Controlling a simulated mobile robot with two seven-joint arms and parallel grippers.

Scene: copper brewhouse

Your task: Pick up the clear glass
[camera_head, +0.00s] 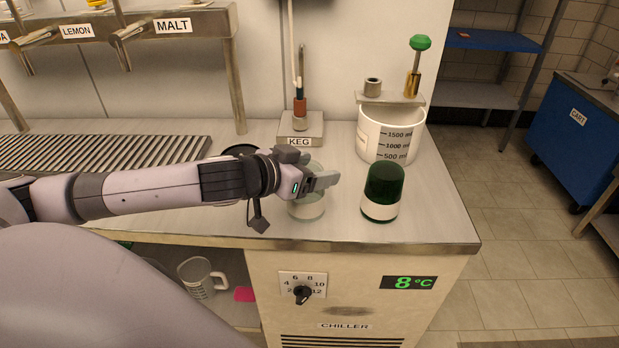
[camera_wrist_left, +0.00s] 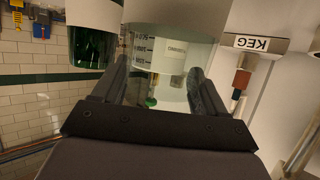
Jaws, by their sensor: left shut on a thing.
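The clear glass (camera_head: 307,208) stands upright on the counter near its front edge, partly hidden behind my left gripper. My left gripper (camera_head: 322,181) comes in from the left and is shut on the glass near its upper part. In the left wrist view the glass (camera_wrist_left: 172,55) sits between the two fingers of the gripper (camera_wrist_left: 166,88), with the graduated jug showing through it. I cannot tell whether its base is touching the counter. My right gripper is not in view.
The keg tap (camera_head: 300,128) stands at the back. A dark round thing (camera_head: 240,150) is behind my left arm. The counter's right front corner is free.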

